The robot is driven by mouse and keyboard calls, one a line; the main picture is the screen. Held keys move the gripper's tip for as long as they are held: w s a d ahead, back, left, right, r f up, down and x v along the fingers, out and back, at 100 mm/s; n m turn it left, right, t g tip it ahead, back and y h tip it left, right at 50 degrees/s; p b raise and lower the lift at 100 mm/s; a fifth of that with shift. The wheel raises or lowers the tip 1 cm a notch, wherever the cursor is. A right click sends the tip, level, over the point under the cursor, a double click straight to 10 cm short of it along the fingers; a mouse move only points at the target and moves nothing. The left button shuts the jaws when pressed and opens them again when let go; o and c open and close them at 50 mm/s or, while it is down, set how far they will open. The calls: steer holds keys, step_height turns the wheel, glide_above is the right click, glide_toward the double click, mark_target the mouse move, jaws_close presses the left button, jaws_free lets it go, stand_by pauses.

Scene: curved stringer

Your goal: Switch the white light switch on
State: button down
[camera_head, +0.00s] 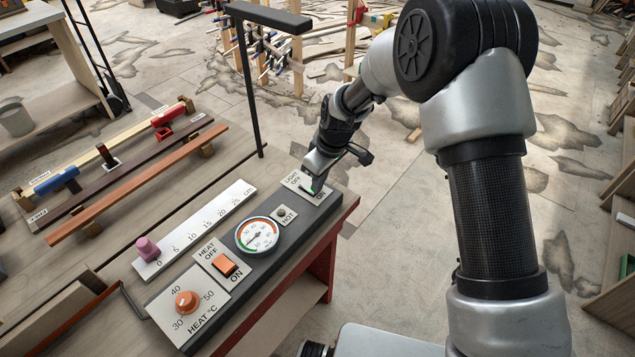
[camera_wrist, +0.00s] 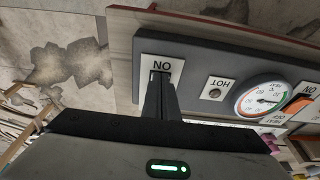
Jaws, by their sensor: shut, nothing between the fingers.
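The light switch plate (camera_head: 294,182), a pale panel lettered LIGHT, OFF and ON, is at the far end of the dark control panel in the head view. It also shows in the wrist view (camera_wrist: 147,80), with its ON lettering beyond my fingertips. My gripper (camera_head: 315,189) is shut and empty, pointing down over this plate. In the wrist view its closed fingers (camera_wrist: 160,80) cover the middle of the plate and hide the white switch. I cannot tell whether they touch it, or which way it is set.
Along the same panel are a HOT lamp (camera_head: 281,213), a round gauge (camera_head: 258,235), an orange heat switch (camera_head: 225,264) and an orange knob (camera_head: 187,301). A ruler strip with a pink slider (camera_head: 147,248) lies beside it. A black post (camera_head: 248,90) rises behind the panel.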

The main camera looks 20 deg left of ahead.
steer(key=shift+a, duration=0.1)
steer(key=shift+w+a+r, duration=0.25)
steer(key=shift+a+r, duration=0.15)
steer(key=shift+a, duration=0.2)
steer(key=shift+r, duration=0.25)
steer(key=v, duration=0.1)
steer(key=p+v, duration=0.1)
steer(key=v, duration=0.1)
steer(key=p+v, duration=0.1)
steer(key=shift+w+a+r, duration=0.1)
steer(key=shift+a+r, duration=0.1)
steer(key=shift+r, duration=0.15)
steer(key=s+d+r+b, duration=0.1)
steer(key=d+r, duration=0.3)
steer(key=r, duration=0.3)
steer(key=shift+s+d+r, duration=0.2)
steer(key=shift+s+r, duration=0.2)
